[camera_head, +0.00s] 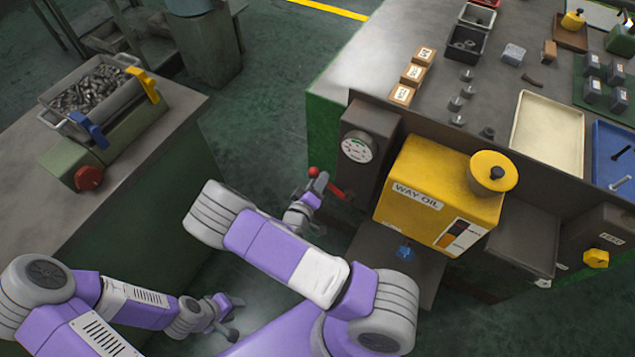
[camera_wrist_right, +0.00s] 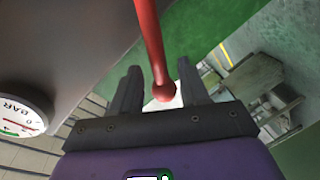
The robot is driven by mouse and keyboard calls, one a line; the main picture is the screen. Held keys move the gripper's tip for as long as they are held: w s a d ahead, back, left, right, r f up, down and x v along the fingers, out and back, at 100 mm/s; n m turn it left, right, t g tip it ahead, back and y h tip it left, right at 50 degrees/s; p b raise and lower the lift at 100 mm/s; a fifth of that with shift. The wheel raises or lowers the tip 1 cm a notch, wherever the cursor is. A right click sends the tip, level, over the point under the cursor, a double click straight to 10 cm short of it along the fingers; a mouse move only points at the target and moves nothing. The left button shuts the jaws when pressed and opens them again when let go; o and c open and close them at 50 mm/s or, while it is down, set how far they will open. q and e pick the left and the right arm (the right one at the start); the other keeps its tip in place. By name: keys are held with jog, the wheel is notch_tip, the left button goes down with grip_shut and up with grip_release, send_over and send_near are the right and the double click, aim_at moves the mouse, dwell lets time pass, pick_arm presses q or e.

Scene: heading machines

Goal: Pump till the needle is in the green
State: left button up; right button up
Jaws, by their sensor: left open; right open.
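A dark box carries a round white gauge (camera_head: 357,149) left of the yellow WAY OIL tank (camera_head: 425,180). The gauge also shows, cut off, at the left of the right wrist view (camera_wrist_right: 20,112), with BAR, a 0 and a bit of green; I cannot read its needle. A red pump lever (camera_head: 335,190) with a ball knob (camera_head: 314,172) sticks out below the gauge. My right gripper (camera_head: 318,188) is open at the lever. In the right wrist view the red knob (camera_wrist_right: 163,92) appears between the fingers, not gripped. My left gripper (camera_head: 230,318) is open and empty, low at the left.
A bench at left holds a tray of metal parts (camera_head: 95,88) and a red knob (camera_head: 89,178). The machine top at right carries labelled blocks (camera_head: 412,74), a cream tray (camera_head: 548,130) and a blue tray (camera_head: 610,165). Green floor lies between.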

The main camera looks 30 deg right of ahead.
jog(key=p+v, duration=0.1)
jog(key=v, duration=0.6)
jog(key=shift+s+a, duration=0.2)
jog(key=shift+a, duration=0.05)
